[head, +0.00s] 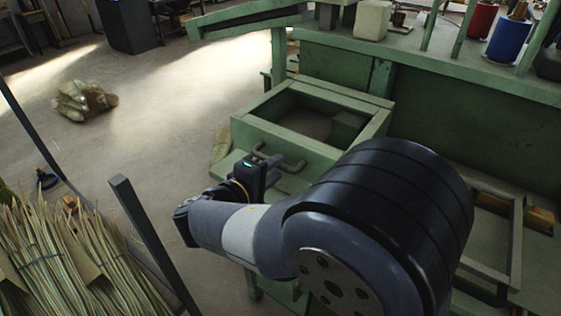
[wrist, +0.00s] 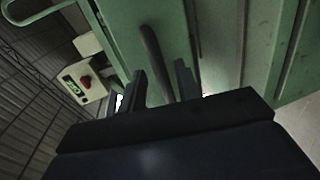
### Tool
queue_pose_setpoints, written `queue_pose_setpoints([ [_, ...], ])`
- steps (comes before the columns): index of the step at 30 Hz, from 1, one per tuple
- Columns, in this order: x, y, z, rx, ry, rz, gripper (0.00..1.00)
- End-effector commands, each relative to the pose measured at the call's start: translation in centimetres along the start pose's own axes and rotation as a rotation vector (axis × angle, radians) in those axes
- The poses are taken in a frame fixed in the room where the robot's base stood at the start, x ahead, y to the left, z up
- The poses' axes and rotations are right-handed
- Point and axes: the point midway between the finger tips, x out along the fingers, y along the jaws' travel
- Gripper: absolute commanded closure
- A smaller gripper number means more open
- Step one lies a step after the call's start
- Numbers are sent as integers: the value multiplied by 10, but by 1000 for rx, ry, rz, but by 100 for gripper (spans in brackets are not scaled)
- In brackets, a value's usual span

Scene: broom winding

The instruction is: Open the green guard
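The green guard (head: 285,155) shows in the head view as a boxy green part with an open top, on the front of the green machine. A dark bar handle (head: 290,167) sits on its front face. In the wrist view the handle (wrist: 152,55) runs down the green panel (wrist: 130,22) towards my gripper. My gripper (wrist: 160,75) is open, with its two dark fingers on either side of the handle's lower part. I cannot tell whether either finger touches it. In the head view my gripper (head: 265,172) is at the handle, and my arm hides part of the machine.
A bundle of straw (head: 70,260) stands at the lower left, beside a dark post (head: 150,240). A sack (head: 84,100) lies on the floor. Red (head: 482,20) and blue (head: 508,40) spools stand on the machine top. A control box with a red button (wrist: 83,82) shows in the wrist view.

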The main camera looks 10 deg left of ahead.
Motion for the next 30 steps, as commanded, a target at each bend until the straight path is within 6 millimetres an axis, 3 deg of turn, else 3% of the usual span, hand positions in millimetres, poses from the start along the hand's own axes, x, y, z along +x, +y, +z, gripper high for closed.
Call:
queue_pose_setpoints([
  [6, 25, 0, 0, -1, -1, 0, 68],
  [17, 29, 0, 0, 0, 0, 0, 69],
  [28, 29, 0, 0, -1, 0, 0, 99],
  [30, 29, 0, 0, -1, 0, -1, 100],
])
